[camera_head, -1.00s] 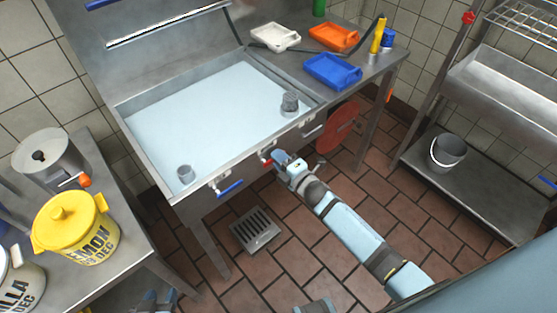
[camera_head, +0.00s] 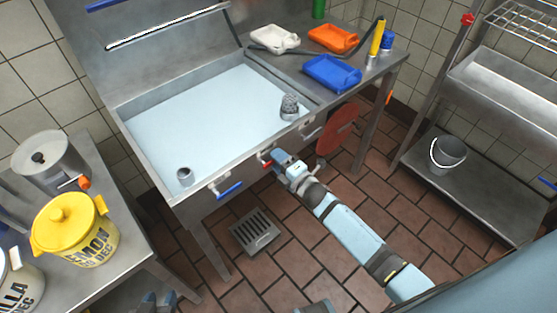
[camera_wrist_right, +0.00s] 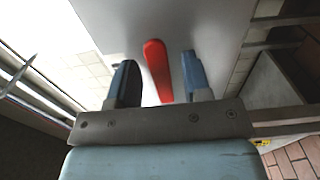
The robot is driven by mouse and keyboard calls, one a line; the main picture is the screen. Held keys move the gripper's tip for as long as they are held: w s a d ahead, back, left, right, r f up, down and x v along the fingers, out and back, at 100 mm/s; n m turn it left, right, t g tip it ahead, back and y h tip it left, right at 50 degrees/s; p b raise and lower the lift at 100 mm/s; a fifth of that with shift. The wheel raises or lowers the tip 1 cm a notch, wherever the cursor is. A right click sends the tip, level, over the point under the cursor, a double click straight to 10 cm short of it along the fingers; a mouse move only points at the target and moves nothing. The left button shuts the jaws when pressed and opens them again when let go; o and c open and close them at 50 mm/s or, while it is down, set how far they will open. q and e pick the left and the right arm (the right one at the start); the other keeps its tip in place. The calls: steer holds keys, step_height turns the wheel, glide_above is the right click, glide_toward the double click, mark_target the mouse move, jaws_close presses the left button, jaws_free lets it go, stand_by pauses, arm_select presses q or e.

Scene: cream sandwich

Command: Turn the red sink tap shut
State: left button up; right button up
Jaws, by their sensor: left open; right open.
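The gripper is open, with a visible gap on each side of the handle. My left gripper (camera_head: 158,300) is low at the bottom edge of the head view, away from the sink, open and partly cut off.
A blue tap (camera_head: 229,189) is further left on the sink front. A red disc (camera_head: 338,128) hangs right of my right gripper. A yellow lemon tub (camera_head: 72,230) stands on the left table. A floor drain (camera_head: 255,231) lies below the sink; the tiled floor around it is clear.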

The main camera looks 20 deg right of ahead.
steer(key=v, duration=1.4)
steer(key=shift+b, duration=0.3)
steer(key=shift+w, duration=0.1)
steer(key=s+a+f+m+g+h, duration=0.25)
steer(key=s+m, duration=0.35)
steer(key=m, duration=0.4)
steer(key=s+a+f+m+g+h, duration=0.1)
steer(key=s+a+m+g, duration=0.25)
steer(key=s+m, duration=0.45)
step_height(320, 180, up, 12)
steer(key=m+p, duration=0.1)
steer(key=p, duration=1.2)
steer(key=shift+w+d, duration=0.2)
steer(key=shift+d, duration=0.2)
